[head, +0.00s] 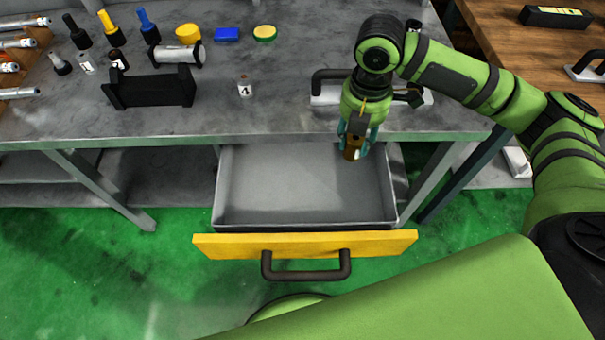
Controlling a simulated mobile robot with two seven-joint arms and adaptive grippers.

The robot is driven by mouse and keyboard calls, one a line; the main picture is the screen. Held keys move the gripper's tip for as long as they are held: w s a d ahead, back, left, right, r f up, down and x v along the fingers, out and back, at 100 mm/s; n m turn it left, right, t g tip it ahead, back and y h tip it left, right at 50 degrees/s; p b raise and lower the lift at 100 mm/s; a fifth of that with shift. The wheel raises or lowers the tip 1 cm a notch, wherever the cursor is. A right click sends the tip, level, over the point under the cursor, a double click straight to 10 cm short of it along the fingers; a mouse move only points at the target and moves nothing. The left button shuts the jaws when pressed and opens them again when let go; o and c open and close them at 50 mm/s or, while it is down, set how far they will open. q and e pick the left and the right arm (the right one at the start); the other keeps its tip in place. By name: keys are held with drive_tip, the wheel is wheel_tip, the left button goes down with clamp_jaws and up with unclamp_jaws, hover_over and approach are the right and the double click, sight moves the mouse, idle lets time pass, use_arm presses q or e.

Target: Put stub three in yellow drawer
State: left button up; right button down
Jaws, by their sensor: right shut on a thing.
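The yellow drawer (305,246) is pulled out below the bench, and its grey tray is empty. My right gripper (357,146) is shut on a small brownish stub (353,153). It holds the stub above the drawer's back right part, near the bench's front edge. No number can be read on the held stub, and the fingers hide part of it. My left gripper is not in view.
A stub marked 4 (245,88) stands on the grey bench (270,118). A black holder (150,90), more stubs and several coloured bottles are at the left. A black handle on a plate (328,93) lies beside my right wrist. The drawer's dark handle (306,275) sticks out in front.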

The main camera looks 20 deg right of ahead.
wheel_tip(320, 180, down, 10)
drive_tip(key=d+n+b, duration=0.2)
drive_tip(key=n+b, duration=0.5)
drive_tip(key=n, duration=0.1)
hover_over(304, 200)
wheel_tip(304, 200, down, 10)
drive_tip(key=shift+f, duration=0.25)
drive_tip(key=shift+w+f, duration=0.1)
drive_tip(key=shift+f, duration=0.25)
drive_tip(key=shift+f, duration=0.15)
drive_tip(key=c, duration=0.8)
unclamp_jaws()
wheel_tip(304, 200, up, 12)
drive_tip(key=shift+r+p, duration=0.15)
drive_tip(key=shift+p, duration=0.15)
